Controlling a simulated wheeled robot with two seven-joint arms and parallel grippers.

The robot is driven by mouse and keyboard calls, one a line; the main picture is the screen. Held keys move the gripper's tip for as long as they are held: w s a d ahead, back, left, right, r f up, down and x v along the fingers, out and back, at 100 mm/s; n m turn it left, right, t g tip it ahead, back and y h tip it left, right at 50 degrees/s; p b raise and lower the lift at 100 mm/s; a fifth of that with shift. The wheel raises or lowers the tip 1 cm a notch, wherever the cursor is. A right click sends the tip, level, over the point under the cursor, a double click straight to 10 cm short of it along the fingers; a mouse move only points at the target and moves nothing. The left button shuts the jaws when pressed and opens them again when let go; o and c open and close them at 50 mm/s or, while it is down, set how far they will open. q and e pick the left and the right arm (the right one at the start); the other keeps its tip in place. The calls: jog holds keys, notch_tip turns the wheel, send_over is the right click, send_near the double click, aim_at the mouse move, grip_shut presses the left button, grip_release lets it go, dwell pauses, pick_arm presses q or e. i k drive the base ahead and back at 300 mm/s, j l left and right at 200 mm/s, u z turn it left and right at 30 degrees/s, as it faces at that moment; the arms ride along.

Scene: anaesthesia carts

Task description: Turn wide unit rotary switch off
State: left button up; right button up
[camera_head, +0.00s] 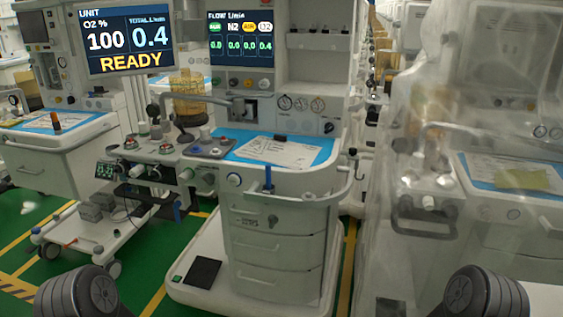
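The wide anaesthesia unit (270,245) stands in the middle, with a blue-topped work surface and a drawer column below. A small dark grey knob (272,221) is on its front panel, right of a small label; it may be the rotary switch, but its marking is too small to read. The unit's left screen (122,40) is lit and reads UNIT, O2 % 100, total 0.4 and READY. A second lit screen (240,38) shows flow values. Dark rounded parts of my arms show at the bottom left and bottom right corners. Neither gripper's fingers are visible.
A plastic-covered cart (480,130) stands close on the right. Another cart (60,150) is at the left. A curved rail (320,195) runs along the unit's front right edge. The base plate (235,285) juts forward over the green floor (130,285), which has yellow lines.

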aim_at(328, 127)
jog(key=i+j+z, duration=0.15)
jog(key=j+z, duration=0.2)
jog(key=j, duration=0.25)
jog(key=i+j+z, duration=0.1)
jog(key=j+z, duration=0.3)
jog(key=j, duration=0.25)
jog(key=j+z, duration=0.35)
jog(key=j, duration=0.3)
